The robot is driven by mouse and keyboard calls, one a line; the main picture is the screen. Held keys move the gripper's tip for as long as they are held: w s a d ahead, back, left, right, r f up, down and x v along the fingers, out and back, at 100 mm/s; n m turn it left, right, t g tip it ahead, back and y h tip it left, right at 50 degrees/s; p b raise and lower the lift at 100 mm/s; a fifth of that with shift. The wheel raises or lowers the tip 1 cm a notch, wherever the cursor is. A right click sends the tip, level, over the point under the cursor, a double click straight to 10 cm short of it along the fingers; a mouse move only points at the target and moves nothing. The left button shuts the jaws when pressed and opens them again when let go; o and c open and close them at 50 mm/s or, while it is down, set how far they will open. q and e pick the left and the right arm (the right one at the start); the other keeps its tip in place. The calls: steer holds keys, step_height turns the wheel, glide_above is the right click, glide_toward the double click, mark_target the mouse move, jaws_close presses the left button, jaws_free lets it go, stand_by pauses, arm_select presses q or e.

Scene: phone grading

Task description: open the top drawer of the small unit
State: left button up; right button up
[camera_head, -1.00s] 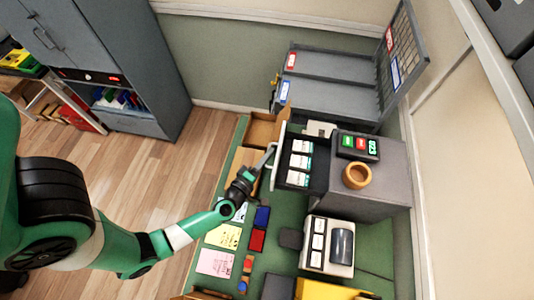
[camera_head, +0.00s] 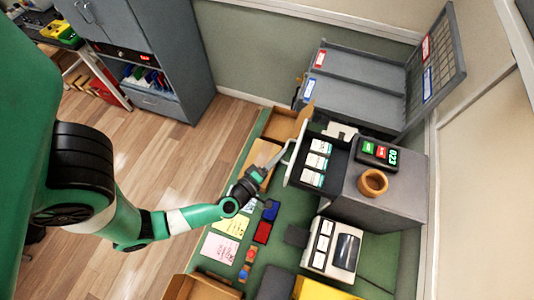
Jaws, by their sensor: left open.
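The small unit (camera_head: 400,200) is a grey box on the green mat at the right. Its top drawer is pulled out to the left, with a white front (camera_head: 297,157) and a dark interior. Several white-labelled items (camera_head: 316,163) stand in a row inside it. My left gripper (camera_head: 272,163) is open, just left of the drawer front, close to its pale handle (camera_head: 286,151). I cannot tell whether the fingers touch the handle. My right gripper is out of view.
An orange ring (camera_head: 373,182) and a display device (camera_head: 379,152) are on top of the unit. A grey rack (camera_head: 365,85) stands behind. A label printer (camera_head: 333,248) sits in front. Cards and coloured blocks (camera_head: 263,232) lie on the mat (camera_head: 285,235).

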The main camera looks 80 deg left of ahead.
arm_select(q)
steer(key=v, duration=0.8)
steer(key=shift+s+p, duration=0.15)
steer(key=shift+p, duration=0.2)
